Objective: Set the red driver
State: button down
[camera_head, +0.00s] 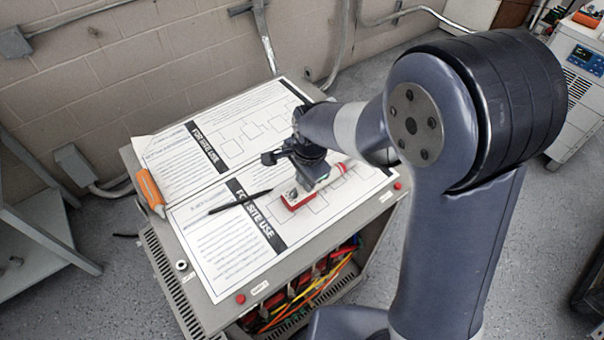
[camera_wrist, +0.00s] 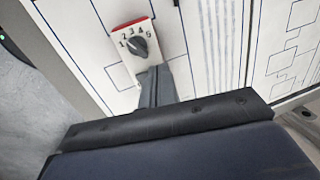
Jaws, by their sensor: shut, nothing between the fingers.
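A small white box with a red edge, the red driver (camera_head: 293,199), lies on the printed sheets on top of the cabinet. In the wrist view its face (camera_wrist: 122,66) carries a dark grey knob (camera_wrist: 139,46) with the numbers 1 to 5 in an arc around it. I cannot tell for sure which number the knob points at. My gripper (camera_head: 309,182) is just above the box, pointing down. In the wrist view the shut, empty fingers (camera_wrist: 156,72) reach over the box's near edge, beside the knob. Whether they touch the box is not clear.
The printed sheets (camera_head: 222,262) cover most of the cabinet top (camera_head: 206,308). A black pen-like tool (camera_head: 238,203) lies left of the box, an orange-handled tool (camera_head: 150,190) at the left edge. A red cylindrical thing (camera_head: 341,168) lies right of my gripper. Coloured cables (camera_head: 310,288) fill the open front.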

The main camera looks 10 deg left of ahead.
aim_at(309, 194)
jog(key=shift+a+p, duration=0.1)
jog(key=shift+p, duration=0.25)
jog(key=shift+w+f+g+h, duration=0.15)
jog(key=shift+f+g+h, duration=0.05)
jog(key=shift+g+h, duration=0.1)
jog(key=shift+s+d+r, duration=0.2)
jog(key=shift+s+d, duration=0.4)
notch_tip(309, 194, up, 11)
jog(key=d, duration=0.1)
jog(key=shift+s+f+b, duration=0.15)
jog(key=shift+s+b, duration=0.25)
jog(key=shift+s, duration=0.05)
